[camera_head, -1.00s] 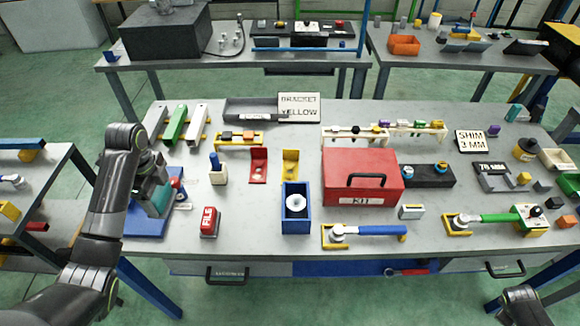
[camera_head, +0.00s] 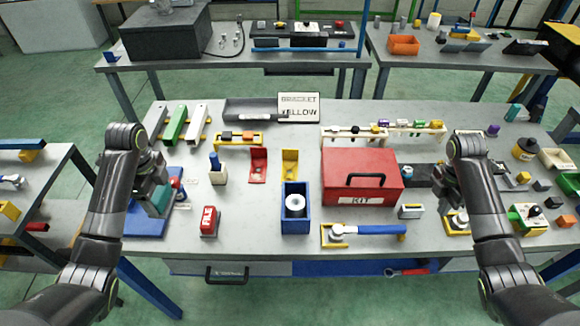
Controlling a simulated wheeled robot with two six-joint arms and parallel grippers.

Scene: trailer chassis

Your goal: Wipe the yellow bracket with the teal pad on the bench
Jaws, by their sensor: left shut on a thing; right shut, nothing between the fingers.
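The yellow bracket (camera_head: 290,164) stands on the middle of the bench (camera_head: 250,228), just right of a red bracket (camera_head: 258,166). My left gripper (camera_head: 158,204) is at the bench's left side, over a blue plate (camera_head: 146,228), well left of the yellow bracket. It is shut on the teal pad (camera_head: 161,197), which is partly hidden by the gripper. My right gripper (camera_head: 455,212) is over the right part of the bench, right of the red kit box. It is shut and empty; its fingertips are hard to make out.
The red kit box (camera_head: 340,180) stands right of the yellow bracket.

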